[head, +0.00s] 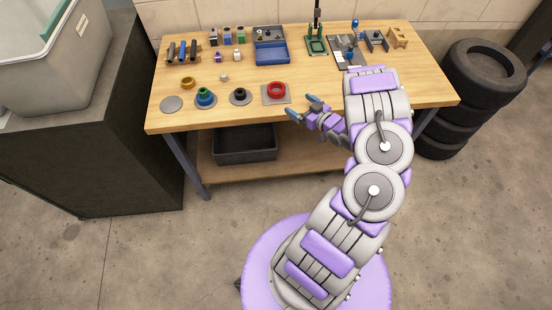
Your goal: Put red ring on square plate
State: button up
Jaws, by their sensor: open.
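The red ring (276,89) lies on the square grey plate (267,99) near the front middle of the wooden table. The plate shows around the ring on several sides. My gripper (303,105) is to the right of the plate, apart from the ring, near the table's front edge. Its blue-tipped fingers are spread and nothing shows between them.
Round plates stand left of the square plate: one with a black ring (240,94), one with green and blue rings (205,96), and a bare one (171,104). A yellow-brown ring (188,83) lies behind. A blue tray (272,53) and green stand (317,45) are farther back.

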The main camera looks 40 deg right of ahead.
jog(key=w+d+r+g+h, duration=0.2)
jog(key=d+r+g, duration=0.1)
jog(key=shift+w+d+n+h, duration=0.15)
jog(key=shift+n+h, duration=0.15)
jog(key=s+a+r+m+g+h, duration=0.1)
jog(key=s+a+r+g+h, duration=0.2)
jog(key=r, duration=0.5)
jog(key=s+a+r+m+g+h, duration=0.1)
jog(key=a+r+m+g+h, duration=0.2)
jog(key=r, duration=0.5)
jog(key=s+a+r+n+g+y, duration=0.1)
jog(key=s+a+r+g+y, duration=0.1)
jog(key=s+a, duration=0.7)
jog(key=s+a+r+n+g+y, duration=0.1)
jog(key=s+a+r+g+y, duration=0.2)
jog(key=s+a, duration=0.7)
jog(key=s+a+r+g+y, duration=0.2)
jog(key=s+a, duration=0.7)
jog(key=a, duration=0.7)
jog(key=shift+s+a+r+n+g+y, duration=0.25)
jog(key=shift+s+n+g+y, duration=0.2)
jog(key=shift+g, duration=0.35)
